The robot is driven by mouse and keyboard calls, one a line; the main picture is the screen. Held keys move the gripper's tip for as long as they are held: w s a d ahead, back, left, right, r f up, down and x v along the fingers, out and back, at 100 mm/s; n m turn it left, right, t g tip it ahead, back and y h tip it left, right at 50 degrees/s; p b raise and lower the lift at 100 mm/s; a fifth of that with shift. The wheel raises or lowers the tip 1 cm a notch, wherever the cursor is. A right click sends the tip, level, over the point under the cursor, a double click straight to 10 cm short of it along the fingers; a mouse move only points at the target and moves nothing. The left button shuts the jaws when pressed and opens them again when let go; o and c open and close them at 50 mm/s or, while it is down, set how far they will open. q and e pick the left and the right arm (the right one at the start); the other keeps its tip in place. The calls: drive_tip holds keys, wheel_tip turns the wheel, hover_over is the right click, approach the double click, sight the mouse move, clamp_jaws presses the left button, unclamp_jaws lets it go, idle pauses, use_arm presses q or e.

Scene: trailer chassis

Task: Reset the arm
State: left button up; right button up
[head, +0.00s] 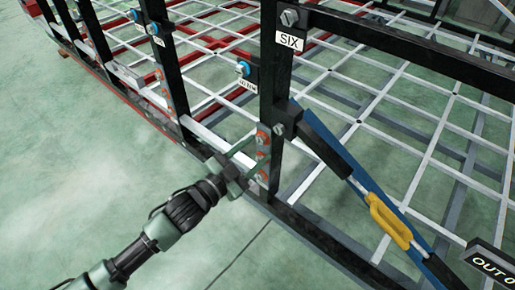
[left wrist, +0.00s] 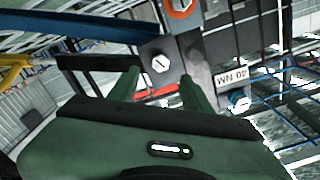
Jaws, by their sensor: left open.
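My left gripper (head: 259,150) reaches in from the lower left in the head view, at the lower part of the black post (head: 274,75) labelled SIX. Its two green fingers are apart, with nothing seen held between them. The fingertips are close to a grey plate with red-ringed bolts (head: 262,157) on the post; I cannot tell whether they touch. In the left wrist view the open fingers (left wrist: 158,80) stand either side of a grey hex bolt (left wrist: 160,64) on a dark block. My right gripper is not in view.
A blue-headed bolt (head: 243,68) sits on a tab left of the post; a blue bolt (left wrist: 239,101) also shows by a "40 NM" label. White grid bars fill the frame. Green floor (head: 60,170) is open at left.

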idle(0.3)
use_arm(q)
drive_tip(key=a+f+n+g+y, duration=0.1)
drive_tip(key=a+f+n+y, duration=0.2)
drive_tip(key=f, duration=0.7)
drive_tip(key=a+f+n+g+y, duration=0.15)
drive_tip(key=a+f, duration=0.35)
drive_tip(key=f, duration=0.5)
drive_tip(key=s+a+f+n+g+y, duration=0.1)
drive_tip(key=s+a+f+y, duration=0.2)
drive_tip(key=f, duration=0.5)
drive_tip(key=s+a+f+n+g+y, duration=0.1)
drive_tip(key=s+a+f+g, duration=0.15)
drive_tip(key=s+f, duration=0.45)
drive_tip(key=s+a+f+n+g+y, duration=0.1)
drive_tip(key=s+a+f+n+g, duration=0.2)
drive_tip(key=s+f, duration=1)
drive_tip(key=s+a+f+g, duration=0.1)
drive_tip(key=s+f, duration=0.3)
drive_tip(key=s, duration=0.7)
drive_tip(key=s+f+n+g+y, duration=0.1)
drive_tip(key=s+f+g, duration=0.2)
drive_tip(key=s, duration=0.9)
drive_tip(key=shift+s+a+f+g, duration=0.2)
drive_tip(key=shift+a+f+g, duration=0.15)
drive_tip(key=shift+f, duration=0.25)
